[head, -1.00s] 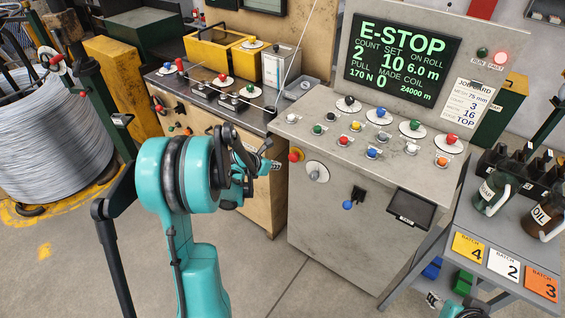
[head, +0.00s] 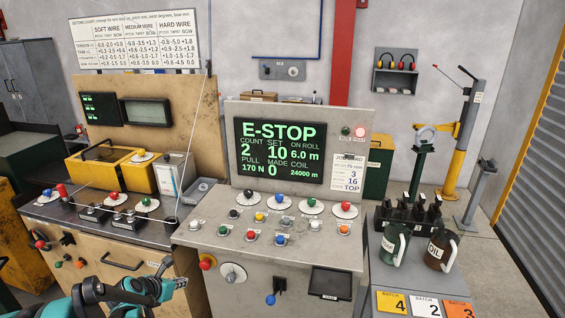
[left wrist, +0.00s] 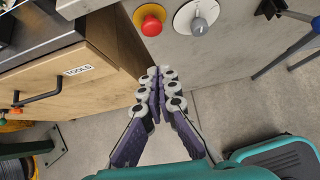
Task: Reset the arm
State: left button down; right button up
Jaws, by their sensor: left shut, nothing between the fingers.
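My left gripper (head: 181,283) is low in the head view, in front of the gap between the wooden bench and the grey control cabinet. In the left wrist view its fingers (left wrist: 159,72) are together, with nothing between them. Past the fingertips are a red mushroom button (left wrist: 151,26) and a grey knob (left wrist: 198,26) on the cabinet front; the fingers look apart from both. The red button also shows in the head view (head: 207,262), right of the gripper. The cabinet screen (head: 279,150) reads E-STOP. My right gripper is out of view.
A wooden tool bench (head: 130,262) stands left of the grey cabinet (head: 238,298). A blue-knobbed lever (head: 271,298) and a dark tray (head: 331,283) stick out from the cabinet front. A grey side table with an oil jug (head: 440,250) and batch cards (head: 392,303) stands right.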

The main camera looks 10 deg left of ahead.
pick_arm(q)
jog(key=s+d+r+m+g, duration=0.1)
jog(key=s+d+r+m, duration=0.3)
jog(key=d+m, duration=0.35)
jog(key=s+d+r+m+g, duration=0.1)
jog(key=s+d+r+m, duration=0.25)
jog(key=d+m, duration=0.45)
jog(key=s+d+m, duration=0.3)
jog(key=s+m, duration=0.4)
jog(key=m, duration=0.2)
jog(key=s+d+m, duration=0.3)
jog(key=s+m, duration=0.3)
jog(key=m, duration=0.3)
jog(key=shift+s+d+r+m+y, duration=0.25)
jog(key=shift+s+d+m+y, duration=0.1)
jog(key=shift+s+d+y, duration=0.05)
